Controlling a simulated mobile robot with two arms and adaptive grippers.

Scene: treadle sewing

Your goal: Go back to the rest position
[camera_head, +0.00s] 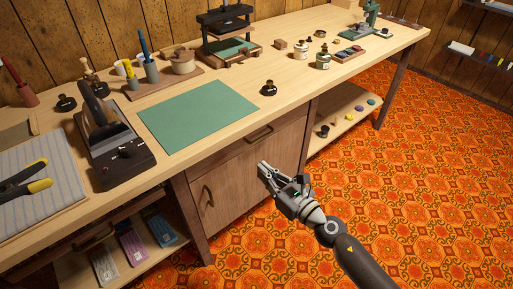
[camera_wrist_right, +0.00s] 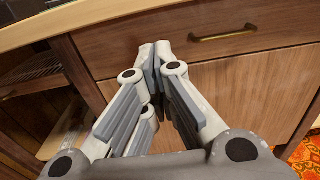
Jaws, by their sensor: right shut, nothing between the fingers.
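My right gripper (camera_head: 267,172) is in front of the workbench's cabinet door (camera_head: 226,190), below the tabletop and over the orange floor. It holds nothing. In the right wrist view its fingers (camera_wrist_right: 155,48) meet at the tips, in front of the wooden cabinet front. A brass drawer handle (camera_wrist_right: 223,33) shows at the upper right there. My left gripper does not show in either view.
The wooden bench (camera_head: 290,85) carries a green mat (camera_head: 198,115), a dark device (camera_head: 112,140), a small press (camera_head: 228,38) and several jars. An open shelf (camera_head: 335,122) lies under its right part. The patterned floor (camera_head: 430,180) at right is clear.

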